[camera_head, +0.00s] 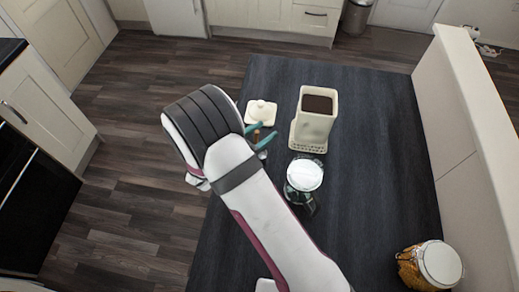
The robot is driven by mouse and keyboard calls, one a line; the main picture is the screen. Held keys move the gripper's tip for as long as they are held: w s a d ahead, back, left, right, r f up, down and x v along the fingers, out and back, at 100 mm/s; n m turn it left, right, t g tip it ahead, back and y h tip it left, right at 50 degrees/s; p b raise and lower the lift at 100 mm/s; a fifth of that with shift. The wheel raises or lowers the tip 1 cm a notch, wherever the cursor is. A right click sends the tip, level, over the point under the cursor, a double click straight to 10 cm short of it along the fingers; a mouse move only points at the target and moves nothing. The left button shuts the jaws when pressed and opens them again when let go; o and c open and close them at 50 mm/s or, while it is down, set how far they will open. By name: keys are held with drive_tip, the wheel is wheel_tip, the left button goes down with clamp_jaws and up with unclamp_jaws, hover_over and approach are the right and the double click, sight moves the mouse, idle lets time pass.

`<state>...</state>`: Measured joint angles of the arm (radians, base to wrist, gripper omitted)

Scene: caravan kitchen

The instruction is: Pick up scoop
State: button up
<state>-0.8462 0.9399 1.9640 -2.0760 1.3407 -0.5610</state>
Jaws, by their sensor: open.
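My gripper (261,136) is at the left part of the dark table, and parts of its teal fingers show past the wrist. The fingers are apart. A small brownish piece (256,134) shows between them; it may be part of the scoop, but most of it is hidden by my arm. I cannot tell whether the fingers touch it. No other scoop is clearly visible.
A cream canister (306,127) with dark brown contents stands right of my gripper. A cream lid (261,109) lies just behind it. A glass jar with a white top (304,176) stands nearer. A pasta jar (428,266) is at front right. The dark table (380,150) is clear at right.

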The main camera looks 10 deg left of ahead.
clamp_jaws()
idle(1.3)
